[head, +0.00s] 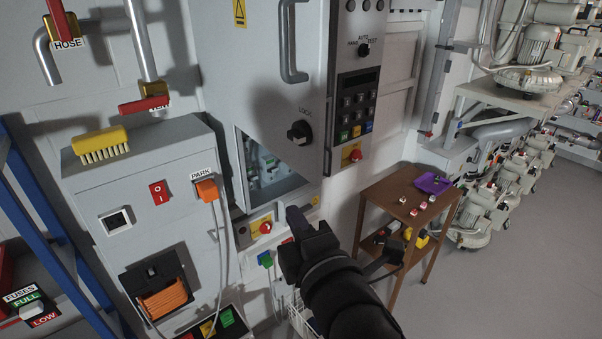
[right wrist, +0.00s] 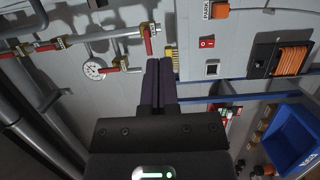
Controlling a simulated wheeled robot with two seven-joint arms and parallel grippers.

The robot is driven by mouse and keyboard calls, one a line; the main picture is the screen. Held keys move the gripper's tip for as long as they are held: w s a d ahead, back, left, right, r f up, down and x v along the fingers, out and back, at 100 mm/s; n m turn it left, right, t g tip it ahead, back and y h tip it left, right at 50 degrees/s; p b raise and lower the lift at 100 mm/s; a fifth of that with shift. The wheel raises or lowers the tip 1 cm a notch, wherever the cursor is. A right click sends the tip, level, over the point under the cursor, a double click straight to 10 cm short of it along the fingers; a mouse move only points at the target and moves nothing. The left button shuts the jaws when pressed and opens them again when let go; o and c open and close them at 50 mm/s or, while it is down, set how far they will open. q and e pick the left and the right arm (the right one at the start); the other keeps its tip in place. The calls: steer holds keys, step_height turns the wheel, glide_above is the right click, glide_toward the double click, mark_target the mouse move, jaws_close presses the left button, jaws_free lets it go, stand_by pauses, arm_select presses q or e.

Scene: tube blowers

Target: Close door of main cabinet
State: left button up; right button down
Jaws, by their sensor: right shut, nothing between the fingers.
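The main cabinet door (head: 262,75) is a grey panel with a vertical handle (head: 291,40) and a black lock knob (head: 299,133). It stands at least partly open: the cabinet interior (head: 272,160) shows below its lower edge. How far it is swung out is hard to tell. My right gripper (head: 297,219) is below the door and the knob, in front of the cabinet's lower part, and appears apart from the door. Its fingers also show in the right wrist view (right wrist: 159,85), pressed together and empty. The door is not clearly visible in that view. My left gripper is out of view.
A grey unit with a yellow brush (head: 101,145) on top and an orange plug (head: 206,190) stands at left. A small brown table (head: 400,209) with a purple tray (head: 433,184) stands at right. Floor at the lower right is clear. A blue bin (right wrist: 290,140) shows in the wrist view.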

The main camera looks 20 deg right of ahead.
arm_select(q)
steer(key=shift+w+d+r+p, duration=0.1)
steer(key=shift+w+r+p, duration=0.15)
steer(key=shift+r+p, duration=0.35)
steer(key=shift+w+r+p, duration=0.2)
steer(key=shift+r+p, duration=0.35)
arm_select(e)
steer(key=w+d, duration=0.3)
steer(key=w, duration=0.8)
steer(key=shift+w+f, duration=0.15)
steer(key=shift+f, duration=0.05)
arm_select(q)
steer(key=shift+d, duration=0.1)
arm_select(e)
steer(key=shift+d, duration=0.1)
